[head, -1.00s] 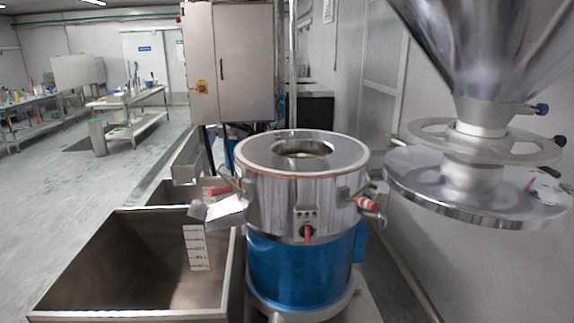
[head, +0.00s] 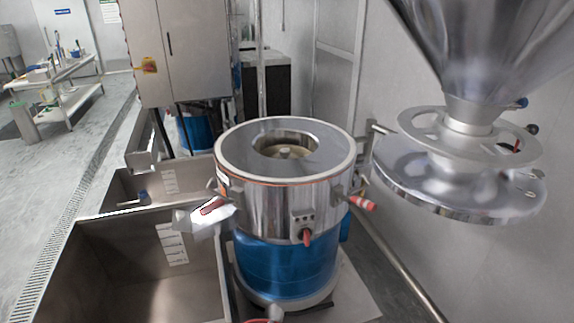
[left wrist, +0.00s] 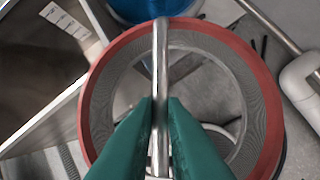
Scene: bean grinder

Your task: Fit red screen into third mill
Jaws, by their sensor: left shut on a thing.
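The red screen (left wrist: 96,92) is a red ring with a grey mesh wall and a steel bar across it, in the left wrist view. My left gripper (left wrist: 160,105) has green fingers shut on that bar. The ring hangs beside the mill's blue base, which shows at the top of the wrist view (left wrist: 150,10). The mill (head: 275,200) stands upright in the middle of the head view, with a steel drum over a blue base. Its round top opening (head: 284,147) is uncovered, and a central part shows inside. My right gripper is not in view.
A steel hopper with a round lid plate (head: 455,185) hangs at the right of the mill. Open steel bins (head: 130,215) stand at the left. A spout (head: 203,215) and red-handled clamps (head: 362,203) stick out from the drum. A cabinet (head: 180,55) stands behind.

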